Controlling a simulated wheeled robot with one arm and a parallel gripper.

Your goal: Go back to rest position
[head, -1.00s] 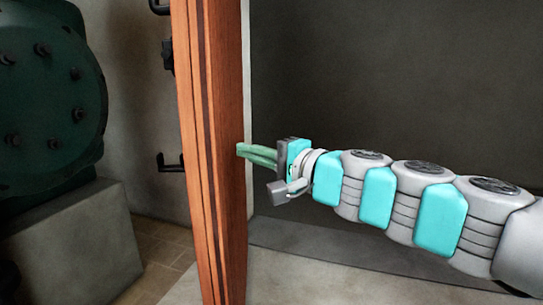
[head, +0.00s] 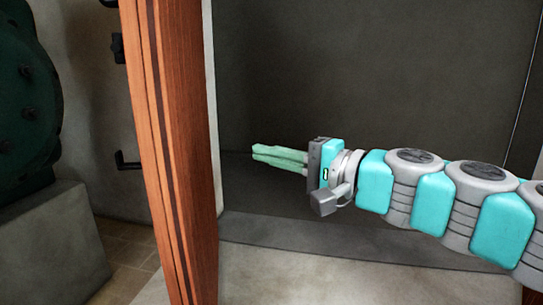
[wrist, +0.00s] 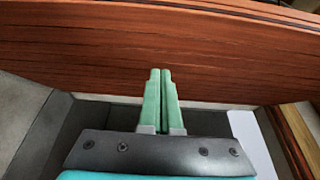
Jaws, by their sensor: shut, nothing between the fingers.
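My gripper (head: 254,151) is in the middle of the head view, its green fingers pointing left. The fingers are together with nothing between them. A reddish-brown wooden door (head: 178,150) stands open on edge to the left of the fingertips. A gap shows between the fingertips and the door in the head view. In the wrist view, my gripper (wrist: 160,72) points toward the broad wooden face of the door (wrist: 200,45), which fills the upper part. The wrist view does not make the distance clear.
A dark handle (head: 127,160) sticks out on the door's left side. A green bolted machine (head: 25,100) stands on a concrete block (head: 50,245) at the far left. A dark grey wall (head: 370,80) lies behind my arm, with pale floor (head: 290,270) below.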

